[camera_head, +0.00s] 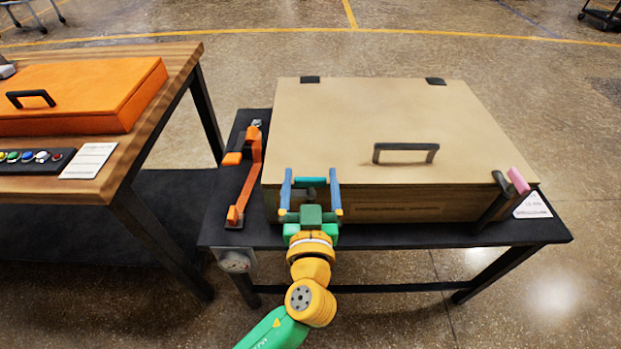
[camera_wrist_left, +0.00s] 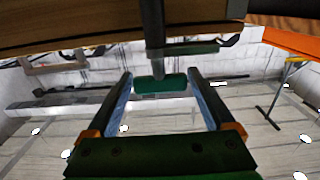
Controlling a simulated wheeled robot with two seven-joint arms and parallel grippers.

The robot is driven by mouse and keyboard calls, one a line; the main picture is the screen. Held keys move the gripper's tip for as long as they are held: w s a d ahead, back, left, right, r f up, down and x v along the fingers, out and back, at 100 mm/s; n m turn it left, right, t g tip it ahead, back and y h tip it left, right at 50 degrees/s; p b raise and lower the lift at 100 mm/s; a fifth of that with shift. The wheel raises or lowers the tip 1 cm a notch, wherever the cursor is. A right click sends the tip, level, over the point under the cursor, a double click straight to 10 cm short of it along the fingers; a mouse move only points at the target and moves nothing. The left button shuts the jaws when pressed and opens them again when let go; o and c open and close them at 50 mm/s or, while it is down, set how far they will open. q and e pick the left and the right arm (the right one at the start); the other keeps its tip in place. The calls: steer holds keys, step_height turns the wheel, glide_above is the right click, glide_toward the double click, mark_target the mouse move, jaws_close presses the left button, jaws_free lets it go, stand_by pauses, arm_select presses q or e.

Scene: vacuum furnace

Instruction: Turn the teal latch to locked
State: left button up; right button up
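The teal latch (camera_head: 311,182) is at the front left of the tan box-like furnace (camera_head: 395,196). My left gripper (camera_head: 310,176) is in front of the furnace with its two blue fingers spread, one on each side of the latch. In the left wrist view, the teal latch grip (camera_wrist_left: 160,84) lies crosswise between the fingertips on a dark stem (camera_wrist_left: 152,35). The fingers look open around it, with small gaps at its ends. My right gripper is in neither view.
The furnace lid has a dark handle (camera_head: 405,152). A pink-tipped lever (camera_head: 518,181) stands at the right front corner, and an orange lever mechanism (camera_head: 247,180) at the left. A wooden bench (camera_head: 112,185) with an orange case (camera_head: 85,98) stands further left.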

arm_select(q)
steer(key=c, duration=0.9)
steer(key=shift+c, duration=0.2)
